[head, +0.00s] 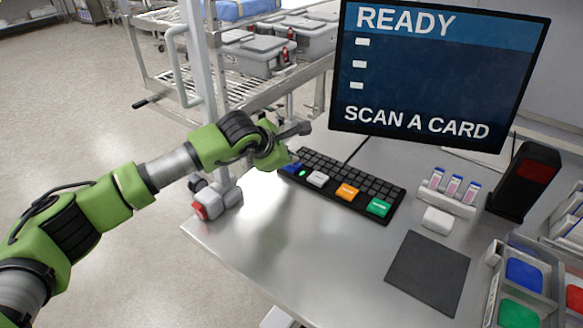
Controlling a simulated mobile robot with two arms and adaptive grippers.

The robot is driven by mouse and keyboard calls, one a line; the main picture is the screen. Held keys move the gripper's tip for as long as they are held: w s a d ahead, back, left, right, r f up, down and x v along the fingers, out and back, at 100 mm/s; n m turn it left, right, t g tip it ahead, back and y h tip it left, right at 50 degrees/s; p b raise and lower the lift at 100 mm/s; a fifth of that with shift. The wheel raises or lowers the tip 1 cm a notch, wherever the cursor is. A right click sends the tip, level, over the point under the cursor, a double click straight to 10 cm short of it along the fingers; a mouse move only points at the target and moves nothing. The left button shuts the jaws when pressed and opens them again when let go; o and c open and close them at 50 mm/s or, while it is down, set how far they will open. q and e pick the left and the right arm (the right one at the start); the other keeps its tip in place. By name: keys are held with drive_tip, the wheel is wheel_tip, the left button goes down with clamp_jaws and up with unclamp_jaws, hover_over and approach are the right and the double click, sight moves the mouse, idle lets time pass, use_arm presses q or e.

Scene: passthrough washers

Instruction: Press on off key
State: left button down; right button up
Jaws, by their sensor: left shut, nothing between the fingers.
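A black keyboard (343,183) lies on the steel table below the screen. Along its front edge are large blue (291,168), white (317,179), orange (347,192) and green (379,207) keys, and a small green light shows near the blue key. Their labels are too small to read, so I cannot tell which is the on off key. My left gripper (290,160) is shut and empty at the keyboard's left end, close to the blue key. I cannot tell whether it touches the key. My right gripper is out of view.
The screen (435,70) reads "READY" and "SCAN A CARD". A post with a red-ended grey clamp (217,203) stands at the table's left edge. A vial rack (446,200), white block (437,220), dark mat (428,273) and black reader (524,182) are at right. The front middle is clear.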

sight(290, 167)
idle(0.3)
use_arm(q)
drive_tip(key=shift+f+b, duration=0.5)
drive_tip(key=shift+b, duration=0.15)
idle(0.5)
drive_tip(key=shift+r, duration=0.15)
idle(0.3)
drive_tip(key=shift+r, duration=0.8)
drive_tip(key=shift+r+p, duration=0.8)
drive_tip(key=shift+r, duration=1.7)
drive_tip(key=shift+f, duration=0.15)
